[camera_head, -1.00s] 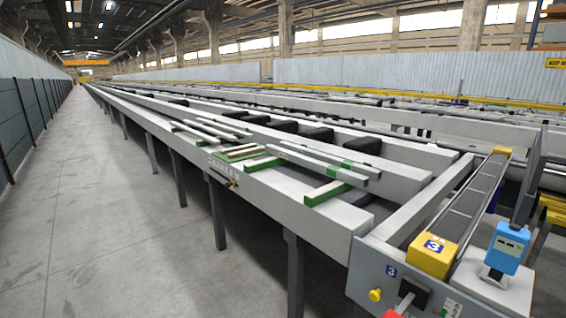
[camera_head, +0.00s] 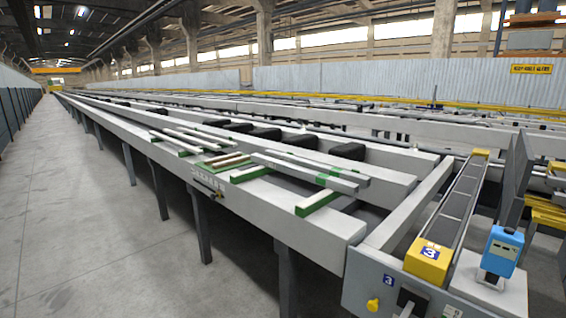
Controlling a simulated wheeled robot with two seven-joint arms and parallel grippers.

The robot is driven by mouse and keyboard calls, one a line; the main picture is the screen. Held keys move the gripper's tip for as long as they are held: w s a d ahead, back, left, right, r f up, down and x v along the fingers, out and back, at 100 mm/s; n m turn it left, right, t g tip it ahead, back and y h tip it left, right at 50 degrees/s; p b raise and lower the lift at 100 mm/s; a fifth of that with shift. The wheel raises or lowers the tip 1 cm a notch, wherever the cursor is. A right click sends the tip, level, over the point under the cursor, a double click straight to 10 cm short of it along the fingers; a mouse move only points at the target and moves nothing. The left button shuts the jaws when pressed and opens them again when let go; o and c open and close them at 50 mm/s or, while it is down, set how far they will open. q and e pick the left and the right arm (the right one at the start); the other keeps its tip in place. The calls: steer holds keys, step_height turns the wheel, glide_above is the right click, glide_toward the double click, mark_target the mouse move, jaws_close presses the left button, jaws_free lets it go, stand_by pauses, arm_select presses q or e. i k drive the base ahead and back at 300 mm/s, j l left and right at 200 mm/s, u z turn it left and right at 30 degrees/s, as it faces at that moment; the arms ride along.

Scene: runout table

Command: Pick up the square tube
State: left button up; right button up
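Long light-grey square tubes (camera_head: 300,172) lie on the runout table (camera_head: 290,221) in the head view, at the middle of the picture. Two lie side by side at the near end, with green marks close to their right ends. Several thinner lengths (camera_head: 188,138) lie farther back on the left. I cannot tell which one the task means. Wooden strips with green edges (camera_head: 318,201) lie across the table near and under the tubes. Neither of my grippers shows in this view.
Black pads (camera_head: 348,150) sit between the table's beams. A clear concrete aisle (camera_head: 70,220) runs along the left side.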

mark_target(342, 186)
steer(key=i+j+z, duration=0.15)
steer(key=i+j, duration=0.15)
steer(key=i+j+z, duration=0.15)
steer(key=i+j, duration=0.2)
steer(key=i+j+z, duration=0.2)
steer(key=i+j, duration=0.2)
steer(key=i+j+z, duration=0.15)
steer(key=i+j, duration=0.2)
steer(key=i+j+z, duration=0.15)
steer(key=i+j, duration=0.15)
steer(key=j, duration=0.3)
steer(key=i+j+z, duration=0.15)
steer(key=j, duration=0.35)
steer(key=i, duration=0.1)
